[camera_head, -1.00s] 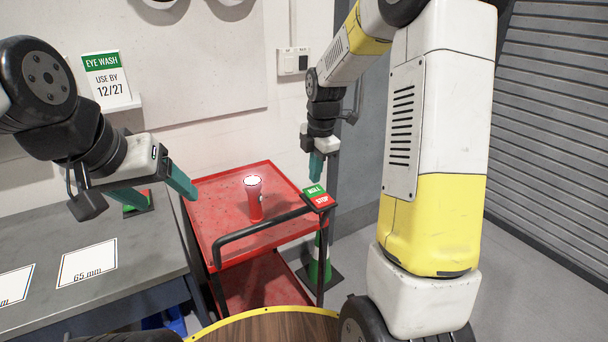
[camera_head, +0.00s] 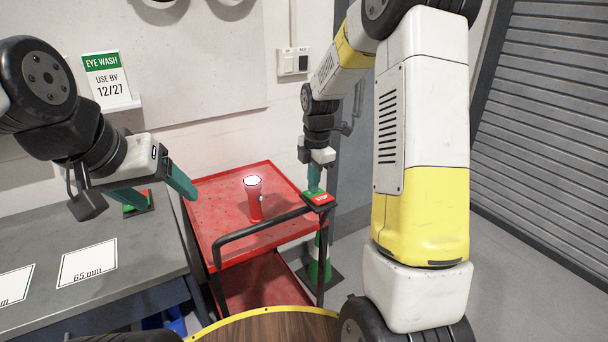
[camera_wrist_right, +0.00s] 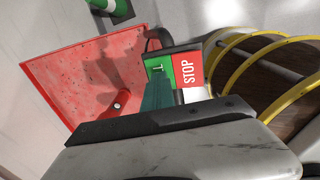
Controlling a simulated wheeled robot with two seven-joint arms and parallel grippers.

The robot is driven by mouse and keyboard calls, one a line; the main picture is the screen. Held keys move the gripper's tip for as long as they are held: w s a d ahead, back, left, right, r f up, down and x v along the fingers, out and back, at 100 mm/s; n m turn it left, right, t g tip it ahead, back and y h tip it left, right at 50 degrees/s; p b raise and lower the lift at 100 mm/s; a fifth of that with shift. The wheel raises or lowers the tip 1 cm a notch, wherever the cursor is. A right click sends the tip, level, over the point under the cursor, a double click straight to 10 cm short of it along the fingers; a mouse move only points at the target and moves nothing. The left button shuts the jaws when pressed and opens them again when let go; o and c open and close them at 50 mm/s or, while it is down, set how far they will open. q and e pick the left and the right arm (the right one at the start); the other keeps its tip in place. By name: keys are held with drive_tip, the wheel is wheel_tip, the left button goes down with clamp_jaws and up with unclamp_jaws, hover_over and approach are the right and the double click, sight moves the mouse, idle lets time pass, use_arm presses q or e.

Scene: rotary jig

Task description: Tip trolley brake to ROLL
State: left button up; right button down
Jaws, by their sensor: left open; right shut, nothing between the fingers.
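The trolley brake rocker (camera_head: 319,198) sits at the right end of the handle of the red trolley (camera_head: 225,198). It has a green ROLL half and a red STOP half. In the right wrist view the rocker's red STOP half (camera_wrist_right: 187,70) is clear, and the fingers cover part of the green half (camera_wrist_right: 158,64). My right gripper (camera_head: 314,190) is shut and empty, fingers pointing down at the green half and seemingly touching it. My left gripper (camera_head: 165,195) is open and empty over the grey bench, left of the trolley.
A red flashlight (camera_head: 254,199) stands upright on the trolley top. The black handle (camera_head: 262,225) runs along its near edge. The grey bench (camera_head: 120,265) with printed cards is at left. A green-and-white cone (camera_head: 322,262) stands on the floor behind the trolley's right side.

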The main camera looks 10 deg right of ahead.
drive_tip(key=shift+s, duration=0.1)
drive_tip(key=shift+s+d+r, duration=0.25)
drive_tip(key=shift+s+r, duration=0.1)
drive_tip(key=shift+s, duration=0.25)
